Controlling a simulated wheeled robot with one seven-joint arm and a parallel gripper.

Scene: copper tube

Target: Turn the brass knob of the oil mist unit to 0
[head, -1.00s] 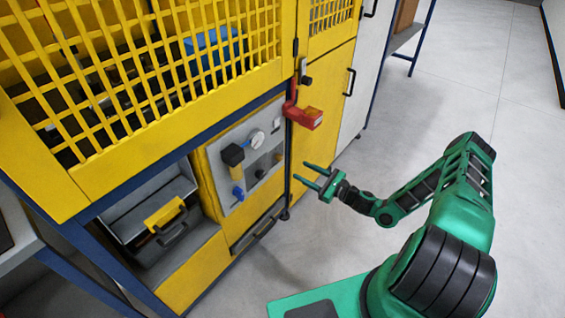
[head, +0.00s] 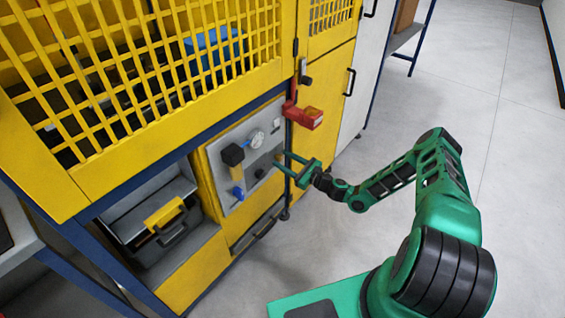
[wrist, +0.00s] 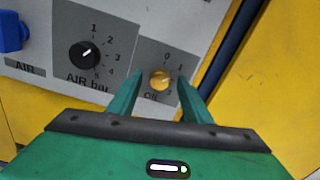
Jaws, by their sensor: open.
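The brass knob (wrist: 159,79) sits on a grey panel plate in the wrist view, with OIL printed below it and the marks 0, 1 and 2 around its right side. A light line crosses its face; its exact setting is hard to read. My gripper (wrist: 160,88) is open, with one green finger on each side of the knob in this view. I cannot tell whether the fingers touch it. In the head view my gripper (head: 282,161) is at the right part of the grey panel (head: 231,205), and the brass knob cannot be made out there.
A black AIR bar knob (wrist: 84,56) is left of the brass knob, and a blue valve (wrist: 12,32) farther left. Open floor (head: 340,235) lies to the right.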

